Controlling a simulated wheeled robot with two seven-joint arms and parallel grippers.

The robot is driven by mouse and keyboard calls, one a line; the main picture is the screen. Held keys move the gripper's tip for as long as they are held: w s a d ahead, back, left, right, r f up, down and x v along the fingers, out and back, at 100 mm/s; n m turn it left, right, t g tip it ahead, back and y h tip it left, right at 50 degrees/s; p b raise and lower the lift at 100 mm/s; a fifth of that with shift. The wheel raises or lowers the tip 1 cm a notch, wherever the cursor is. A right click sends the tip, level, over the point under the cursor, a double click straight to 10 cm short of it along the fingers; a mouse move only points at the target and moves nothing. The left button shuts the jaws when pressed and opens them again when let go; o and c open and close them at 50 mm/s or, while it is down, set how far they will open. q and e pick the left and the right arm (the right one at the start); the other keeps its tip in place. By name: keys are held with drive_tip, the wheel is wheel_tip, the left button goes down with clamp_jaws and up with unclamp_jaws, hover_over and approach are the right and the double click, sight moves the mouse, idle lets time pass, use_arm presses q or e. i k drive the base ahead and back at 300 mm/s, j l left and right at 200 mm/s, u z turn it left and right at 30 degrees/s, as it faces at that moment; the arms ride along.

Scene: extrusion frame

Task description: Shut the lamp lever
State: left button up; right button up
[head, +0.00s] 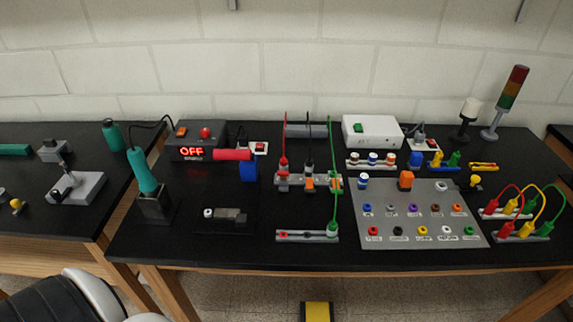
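A grey block with orange levers (309,183) stands at the middle of the black table. A red, a black and a green cable rise from it or near it. The orange levers look partly raised, but they are too small to tell which are open. No label for a lamp lever is readable. A signal tower lamp (511,95) with red, amber and green sections stands at the back right. A small white-topped lamp-like post (469,113) stands beside it. Neither of my grippers is in view.
A grey panel (478,236) with coloured jacks fills the right front. A power unit (195,150) reading OFF, a soldering iron stand (154,206) and a white box (373,131) stand nearby. A terminal strip (307,237) lies at the front. Bare tabletop (283,258) shows along the front edge.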

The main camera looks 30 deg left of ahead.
sight(283, 174)
drive_tip(key=i+l+u, duration=0.2)
drive_tip(key=l, duration=0.25)
drive_tip(key=i+l+u, duration=0.2)
drive_tip(key=l, duration=0.25)
drive_tip(key=l+u, duration=0.2)
drive_tip(key=l, duration=0.25)
